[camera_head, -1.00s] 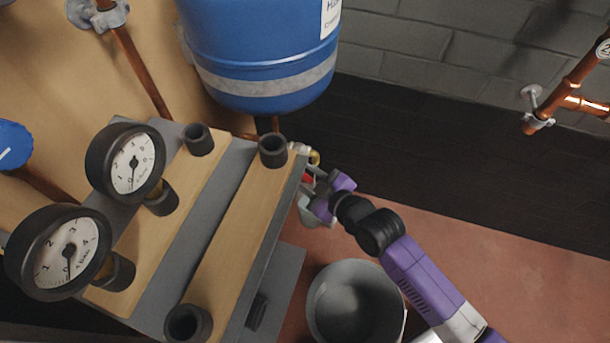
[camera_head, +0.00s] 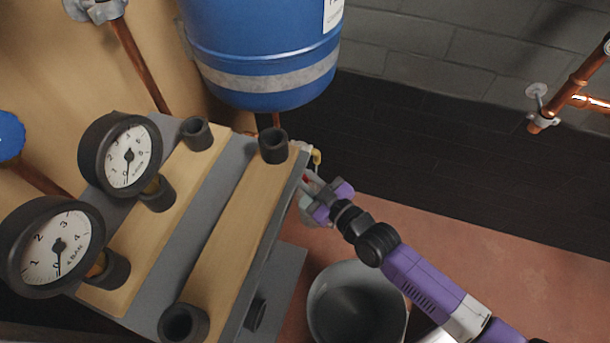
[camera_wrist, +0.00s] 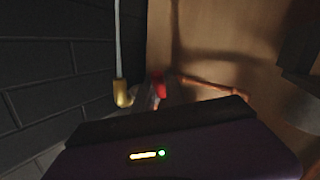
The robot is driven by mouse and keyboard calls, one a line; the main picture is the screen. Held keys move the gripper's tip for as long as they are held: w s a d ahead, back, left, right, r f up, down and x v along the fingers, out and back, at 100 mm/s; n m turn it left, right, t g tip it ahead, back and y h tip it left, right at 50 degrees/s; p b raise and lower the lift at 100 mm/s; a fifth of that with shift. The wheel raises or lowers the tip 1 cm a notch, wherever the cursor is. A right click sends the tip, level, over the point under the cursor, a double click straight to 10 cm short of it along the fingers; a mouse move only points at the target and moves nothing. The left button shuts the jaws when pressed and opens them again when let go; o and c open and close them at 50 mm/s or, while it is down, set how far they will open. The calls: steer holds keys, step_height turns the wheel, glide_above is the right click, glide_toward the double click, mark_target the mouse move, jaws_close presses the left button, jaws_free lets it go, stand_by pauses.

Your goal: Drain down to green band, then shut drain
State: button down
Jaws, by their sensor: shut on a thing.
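My gripper (camera_head: 318,196), purple and grey, reaches in at the right edge of the unit, below the blue vessel. It is shut on what looks like the red drain handle, mostly hidden in the head view. In the wrist view the red handle (camera_wrist: 158,84) shows just beyond the dark gripper edge, beside a brass elbow (camera_wrist: 123,93). The near gauge (camera_head: 56,247) and the far gauge (camera_head: 125,156) have white dials. Both needles point down, near the 0 end. I cannot make out a green band on either dial.
A grey bucket (camera_head: 357,303) stands on the reddish floor below my gripper. The blue vessel (camera_head: 262,50) hangs above the fittings. Black pipe stubs (camera_head: 273,145) rise from the unit's top. Copper pipes (camera_head: 573,92) run at the far right. Floor right of my arm is clear.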

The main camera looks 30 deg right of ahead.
steer(key=shift+w+a+f+m+t+y, duration=0.15)
steer(key=shift+w+a+m+t, duration=0.1)
steer(key=shift+m+t, duration=0.3)
steer(key=shift+w+a+f+m+t+y, duration=0.15)
steer(key=shift+m+t, duration=0.25)
steer(key=shift+t, duration=0.4)
steer(key=shift+w+a+f+m+t+y, duration=0.1)
steer(key=shift+w+a+m+t, duration=0.15)
steer(key=shift+m+t, duration=0.3)
steer(key=shift+t, duration=0.3)
steer(key=c, duration=1.4)
jaws_free()
steer(key=shift+d, duration=0.1)
